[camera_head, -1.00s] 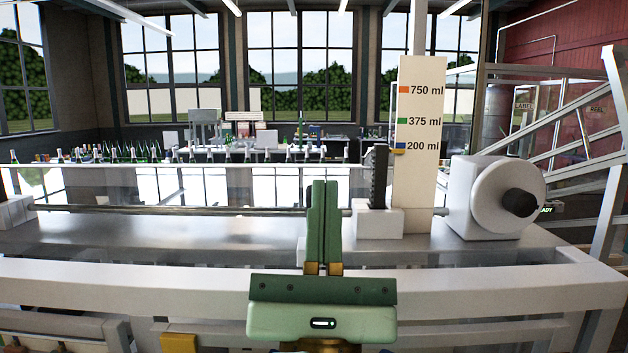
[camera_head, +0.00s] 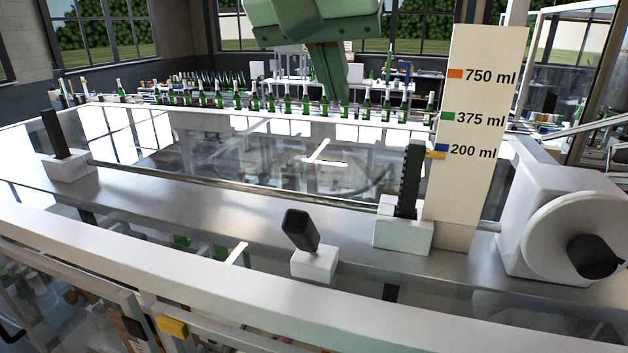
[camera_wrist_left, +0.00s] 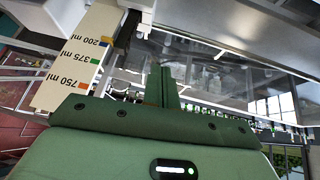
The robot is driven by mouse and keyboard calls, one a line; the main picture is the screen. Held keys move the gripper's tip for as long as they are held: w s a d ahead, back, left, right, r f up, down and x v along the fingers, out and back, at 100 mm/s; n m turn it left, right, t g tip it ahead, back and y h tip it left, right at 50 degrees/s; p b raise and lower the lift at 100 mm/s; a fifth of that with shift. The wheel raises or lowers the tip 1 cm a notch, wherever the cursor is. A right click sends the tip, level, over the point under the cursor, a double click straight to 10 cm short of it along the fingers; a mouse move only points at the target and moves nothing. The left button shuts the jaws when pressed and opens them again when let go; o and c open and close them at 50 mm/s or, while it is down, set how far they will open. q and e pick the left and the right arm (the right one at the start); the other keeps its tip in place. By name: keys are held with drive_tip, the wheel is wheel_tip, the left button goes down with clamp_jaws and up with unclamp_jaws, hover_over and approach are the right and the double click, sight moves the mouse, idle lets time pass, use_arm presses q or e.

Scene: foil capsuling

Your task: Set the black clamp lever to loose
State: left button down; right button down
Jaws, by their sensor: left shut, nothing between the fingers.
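A short black lever (camera_head: 300,231) stands tilted on a small white block (camera_head: 315,264) on the steel bench, front centre in the head view; it looks like the clamp lever. My left gripper (camera_head: 335,96) is shut and empty, high above and beyond the lever, its fingers pointing down and apart from everything. Its closed fingers also show in the left wrist view (camera_wrist_left: 165,85); the tilted lever cannot be made out there. My right gripper is not in view.
A black upright (camera_head: 52,134) stands at the left end of a metal rod (camera_head: 230,185). A white housing with a black knob (camera_head: 590,256) is at right.

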sight(306, 238)
use_arm(q)
drive_tip(key=shift+g+y, duration=0.8)
drive_tip(key=a+f, duration=0.1)
drive_tip(key=f, duration=0.3)
drive_tip(key=s+a+f, duration=0.1)
drive_tip(key=f, duration=0.3)
drive_tip(key=s+a+f+p, duration=0.1)
drive_tip(key=f, duration=0.4)
drive_tip(key=shift+s, duration=0.2)
drive_tip(key=shift+f, duration=0.1)
